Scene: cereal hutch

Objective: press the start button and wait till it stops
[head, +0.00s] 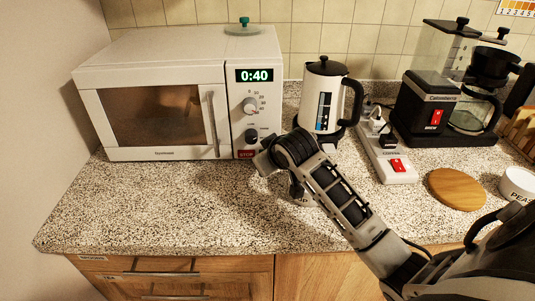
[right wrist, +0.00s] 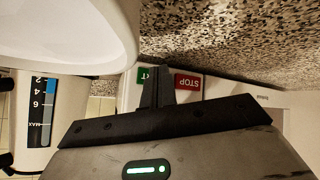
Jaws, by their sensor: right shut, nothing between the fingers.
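The white microwave (head: 150,65) stands at the back left of the counter with its door closed. Its display (head: 254,75) reads 0:40 in green. The red STOP button (head: 245,154) is at the bottom of its panel and also shows in the right wrist view (right wrist: 188,82). The green start button (right wrist: 143,74) is partly hidden behind my fingers in the right wrist view; in the head view my gripper covers it. My right gripper (head: 262,163) is shut and empty, its tips at the start button (right wrist: 157,75). I cannot tell whether they touch it. My left gripper is not in view.
A white kettle (head: 318,98) stands right of the microwave, close behind my right arm. A power strip (head: 397,172) with a red switch, a coffee maker (head: 425,115), a round wooden board (head: 455,188) and a white bowl (head: 518,184) are further right. The front left counter is clear.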

